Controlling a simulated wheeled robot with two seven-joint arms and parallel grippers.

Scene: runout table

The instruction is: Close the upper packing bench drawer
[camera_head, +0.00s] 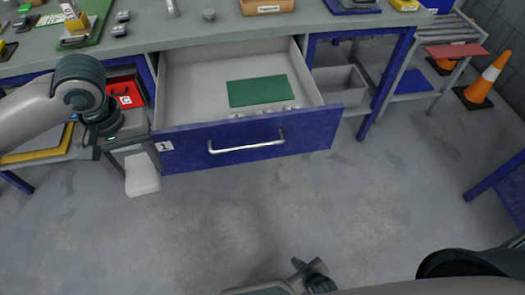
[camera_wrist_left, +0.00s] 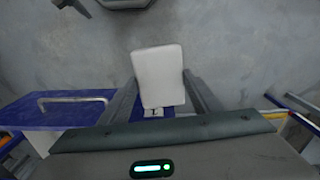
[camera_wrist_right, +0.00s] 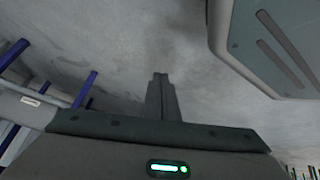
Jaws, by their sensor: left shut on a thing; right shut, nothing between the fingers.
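The blue-fronted bench drawer (camera_head: 310,133), labelled 1, is pulled well out. Its silver handle (camera_head: 247,145) is clear, with no gripper on it. A green mat and several small pale items lie inside. The drawer front also shows in the left wrist view (camera_wrist_left: 45,117). My left gripper (camera_head: 124,160) is shut on a white block (camera_wrist_left: 158,72) and holds it beside the drawer's left front corner, above the floor; the block also shows in the head view (camera_head: 143,178). My right gripper (camera_head: 308,270) is shut and empty, low in front of the drawer; its closed fingers show in the right wrist view (camera_wrist_right: 160,95).
The bench top (camera_head: 225,32) above carries several small items. A red box (camera_head: 126,95) sits left of the drawer and a grey divided bin (camera_head: 340,85) right of it. An orange cone (camera_head: 486,78) stands at far right. The floor before the drawer is open.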

